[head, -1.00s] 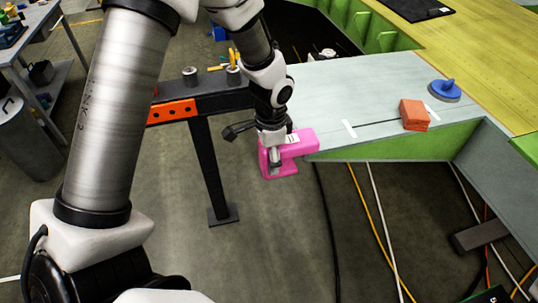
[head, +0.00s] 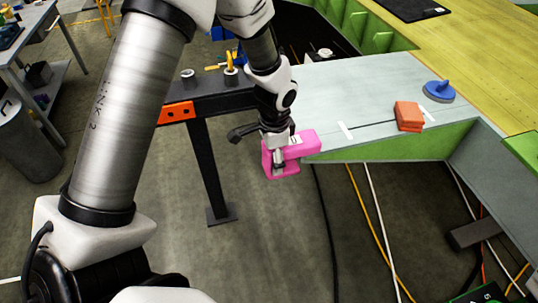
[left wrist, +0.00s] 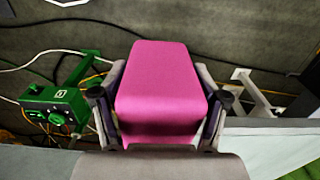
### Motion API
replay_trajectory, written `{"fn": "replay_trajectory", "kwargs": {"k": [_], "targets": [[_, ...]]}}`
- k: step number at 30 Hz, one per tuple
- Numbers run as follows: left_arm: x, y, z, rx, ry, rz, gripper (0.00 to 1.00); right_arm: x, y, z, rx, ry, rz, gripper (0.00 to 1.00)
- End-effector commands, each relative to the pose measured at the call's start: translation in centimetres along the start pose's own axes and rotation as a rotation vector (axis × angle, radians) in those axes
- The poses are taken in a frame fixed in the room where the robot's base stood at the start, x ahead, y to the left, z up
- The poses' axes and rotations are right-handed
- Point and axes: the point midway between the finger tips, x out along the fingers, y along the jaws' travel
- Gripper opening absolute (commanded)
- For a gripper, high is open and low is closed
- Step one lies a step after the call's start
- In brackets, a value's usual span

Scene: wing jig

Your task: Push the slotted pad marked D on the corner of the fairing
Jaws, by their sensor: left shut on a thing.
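The pink slotted pad (head: 306,143) is at the near left corner of the pale grey-green fairing (head: 375,88). Its right end overlaps the fairing's edge, and its lower left part hangs outside the corner. A small white label on its top is too small to read. My left gripper (head: 279,163) is shut on the pad from above. In the left wrist view the pad (left wrist: 158,75) fills the space between the fingers. The slot's fit on the fairing's edge is hidden. My right gripper is not in view.
An orange block (head: 408,115) and a blue suction cup (head: 438,92) sit on the fairing. A black beam (head: 215,98) with an orange plate (head: 175,113) stands left of the pad. Cables run across the floor below. A green box (left wrist: 55,105) shows in the left wrist view.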

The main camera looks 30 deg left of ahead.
Motion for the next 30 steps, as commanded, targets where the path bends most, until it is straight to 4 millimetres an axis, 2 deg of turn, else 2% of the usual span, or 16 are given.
{"fn": "replay_trajectory", "kwargs": {"k": [30], "targets": [[0.1, 0.2, -3.1, 0.001, 0.000, 0.000, 0.36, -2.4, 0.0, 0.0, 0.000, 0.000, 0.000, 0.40]]}}
